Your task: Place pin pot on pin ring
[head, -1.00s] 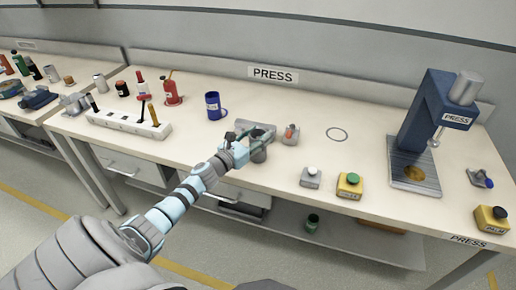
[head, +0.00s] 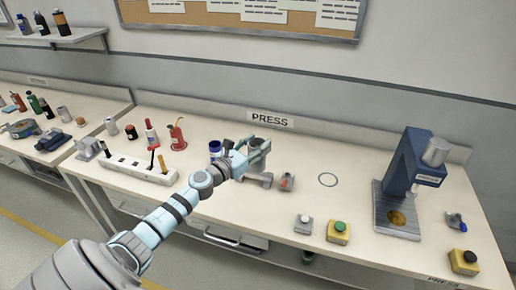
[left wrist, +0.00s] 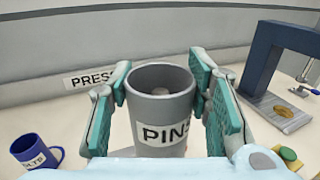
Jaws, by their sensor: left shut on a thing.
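The pin pot (left wrist: 160,105) is a grey, open-topped cup marked PINS, upright in the left wrist view. My left gripper (head: 258,152) is shut on it, with teal finger pads on both sides of the pot. In the head view the pot (head: 255,145) is partly hidden by the fingers and held above the bench. The pin ring (head: 328,180) is a thin dark circle drawn on the bench to the right of my gripper. It looks empty. My right gripper is not in view.
A grey fixture (head: 260,180) and a small grey block with an orange part (head: 287,182) stand between gripper and ring. A blue mug (left wrist: 38,150) is left of the pot. The blue press (head: 405,180) stands right of the ring; button boxes (head: 338,232) are in front.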

